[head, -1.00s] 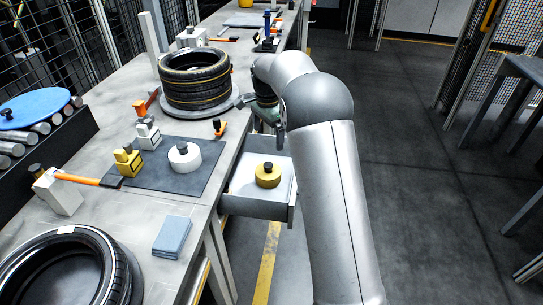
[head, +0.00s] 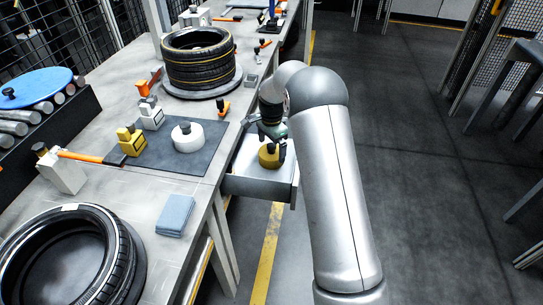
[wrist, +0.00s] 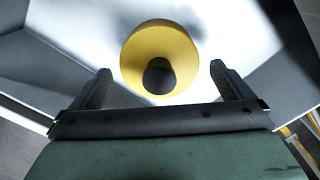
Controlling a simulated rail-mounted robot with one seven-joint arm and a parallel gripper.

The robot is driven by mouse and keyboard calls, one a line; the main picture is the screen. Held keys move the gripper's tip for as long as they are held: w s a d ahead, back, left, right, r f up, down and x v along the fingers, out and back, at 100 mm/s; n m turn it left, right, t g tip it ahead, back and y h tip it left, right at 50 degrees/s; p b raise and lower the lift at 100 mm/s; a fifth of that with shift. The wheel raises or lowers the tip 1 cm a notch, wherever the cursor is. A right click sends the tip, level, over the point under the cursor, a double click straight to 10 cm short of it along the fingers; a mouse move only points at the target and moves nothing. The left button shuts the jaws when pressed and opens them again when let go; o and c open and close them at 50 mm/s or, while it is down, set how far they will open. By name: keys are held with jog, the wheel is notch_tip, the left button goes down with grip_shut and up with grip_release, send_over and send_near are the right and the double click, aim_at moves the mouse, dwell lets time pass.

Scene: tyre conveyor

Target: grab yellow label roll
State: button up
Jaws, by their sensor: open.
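The yellow label roll (head: 268,157) lies in the open drawer (head: 245,187) at the side of the workbench. It is a short yellow cylinder with a dark knob on top. In the wrist view the roll (wrist: 150,48) and its knob (wrist: 159,77) show just ahead of my gripper (wrist: 162,82). The fingers are apart, one on each side of the knob, with nothing between them that they grip. In the head view my gripper (head: 272,140) is over the roll and hides its knob and part of its top.
A white roll (head: 188,137) and a yellow block (head: 131,142) sit on a dark mat on the bench. Stacked tyres (head: 199,60) stand behind, and another tyre (head: 68,262) lies in front. The drawer walls surround the yellow roll.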

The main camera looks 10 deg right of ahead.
aim_at(271, 153)
notch_tip(271, 153, down, 4)
jog(key=shift+r, duration=0.1)
jog(key=c, duration=1)
jog(key=shift+c, duration=0.2)
